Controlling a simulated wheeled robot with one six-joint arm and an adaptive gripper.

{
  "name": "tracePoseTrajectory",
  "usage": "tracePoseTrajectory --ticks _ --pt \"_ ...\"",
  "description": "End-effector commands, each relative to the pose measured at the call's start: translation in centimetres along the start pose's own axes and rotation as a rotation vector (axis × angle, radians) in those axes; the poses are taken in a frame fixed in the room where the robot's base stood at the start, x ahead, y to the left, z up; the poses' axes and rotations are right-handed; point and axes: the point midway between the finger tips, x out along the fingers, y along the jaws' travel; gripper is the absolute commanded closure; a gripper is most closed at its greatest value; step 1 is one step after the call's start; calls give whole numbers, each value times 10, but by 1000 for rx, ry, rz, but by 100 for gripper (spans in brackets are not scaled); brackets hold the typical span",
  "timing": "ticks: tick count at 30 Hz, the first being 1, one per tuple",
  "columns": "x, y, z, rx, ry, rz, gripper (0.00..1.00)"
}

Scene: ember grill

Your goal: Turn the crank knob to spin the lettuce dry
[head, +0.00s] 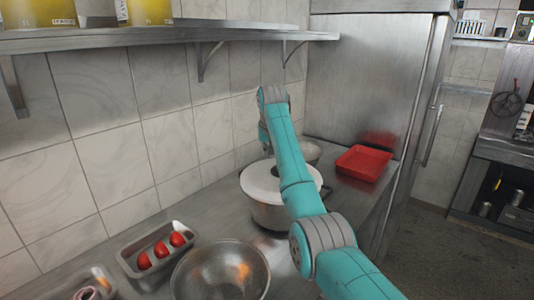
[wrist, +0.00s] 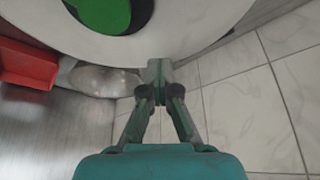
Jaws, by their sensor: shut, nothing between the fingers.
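The salad spinner (head: 268,212) is a pale round pot with a white lid (head: 262,180), standing on the steel counter near the wall. In the wrist view the lid (wrist: 215,35) fills the top. A green round knob (wrist: 105,12) with a dark surround shows on it, cut off by the top edge. My gripper (wrist: 160,68) is shut and empty, its fingertips overlapping the lid's rim in the picture, apart from the knob. I cannot tell whether they touch the lid. In the head view my arm hides the knob and the fingertips. The lettuce is not visible.
A red tray (head: 364,163) lies right of the spinner. A steel bowl (head: 222,272) and a steel tray (head: 130,262) with several tomatoes stand in front. A metal bowl (head: 310,152) sits behind. A wall shelf (head: 150,37) runs above; a steel fridge (head: 370,80) stands behind.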

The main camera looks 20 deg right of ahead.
Motion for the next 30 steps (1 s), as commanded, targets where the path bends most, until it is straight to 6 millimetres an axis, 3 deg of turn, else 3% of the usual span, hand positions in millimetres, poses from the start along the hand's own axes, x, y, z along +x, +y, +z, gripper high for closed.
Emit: tracePoseTrajectory --ticks 8,11,12,23,30 --pt "0 1 0 0 0 0 100" --pt "0 1 0 1 0 0 74" --pt "0 1 0 1 0 0 73" --pt "-5 1 0 1 1 0 73" --pt "-42 1 -1 1 4 0 73"
